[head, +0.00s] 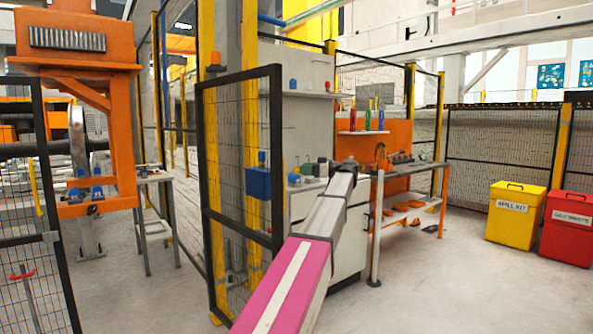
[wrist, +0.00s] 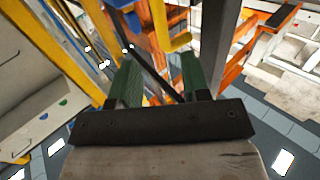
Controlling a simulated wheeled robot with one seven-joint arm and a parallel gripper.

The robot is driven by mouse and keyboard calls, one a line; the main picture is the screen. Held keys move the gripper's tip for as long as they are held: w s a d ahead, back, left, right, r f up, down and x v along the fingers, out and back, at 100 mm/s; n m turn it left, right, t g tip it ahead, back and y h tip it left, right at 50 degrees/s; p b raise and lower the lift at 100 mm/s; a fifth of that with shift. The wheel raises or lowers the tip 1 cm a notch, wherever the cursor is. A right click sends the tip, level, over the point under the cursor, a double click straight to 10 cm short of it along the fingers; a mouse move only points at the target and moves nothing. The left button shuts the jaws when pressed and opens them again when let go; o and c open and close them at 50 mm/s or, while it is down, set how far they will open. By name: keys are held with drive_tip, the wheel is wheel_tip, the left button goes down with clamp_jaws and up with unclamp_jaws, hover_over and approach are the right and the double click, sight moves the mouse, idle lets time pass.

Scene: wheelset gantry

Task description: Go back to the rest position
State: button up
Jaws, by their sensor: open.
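My gripper (wrist: 157,76) shows in the wrist view with its two green fingers spread apart. I see nothing held between them; yellow, orange and dark structures show beyond the fingertips. In the head view my pink and grey arm stretches out from the bottom middle toward the workbench area. Its far end is small there, and the fingers cannot be made out.
A black mesh gate (head: 240,170) stands left of my arm. An orange workbench (head: 388,168) is beyond its end. A yellow bin (head: 514,215) and a red bin (head: 568,228) stand at the right. An orange gantry (head: 75,60) is at left. Floor before the bins is clear.

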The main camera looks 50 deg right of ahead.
drive_tip(key=shift+s+d, duration=0.15)
drive_tip(key=shift+s, duration=0.15)
idle(0.5)
